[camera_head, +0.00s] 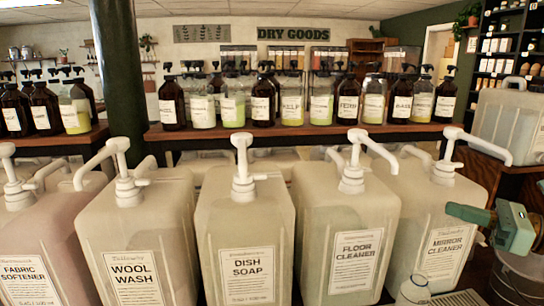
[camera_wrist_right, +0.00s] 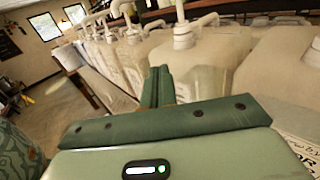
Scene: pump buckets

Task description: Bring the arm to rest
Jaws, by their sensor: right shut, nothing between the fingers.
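My right gripper (camera_head: 462,213) is green and stands at the right of the head view, in front of the mirror cleaner bucket (camera_head: 435,225). It is shut with nothing in it, its fingers pointing left. In the right wrist view its two green fingers (camera_wrist_right: 158,86) lie together, with the row of buckets beyond them. My left gripper is not in view.
Large pump buckets stand in a row: fabric softener (camera_head: 40,235), wool wash (camera_head: 140,230), dish soap (camera_head: 245,220) and floor cleaner (camera_head: 350,215). A small white bottle (camera_head: 414,290) stands in front at the right. Labelled bottles (camera_head: 263,105) line the shelf behind.

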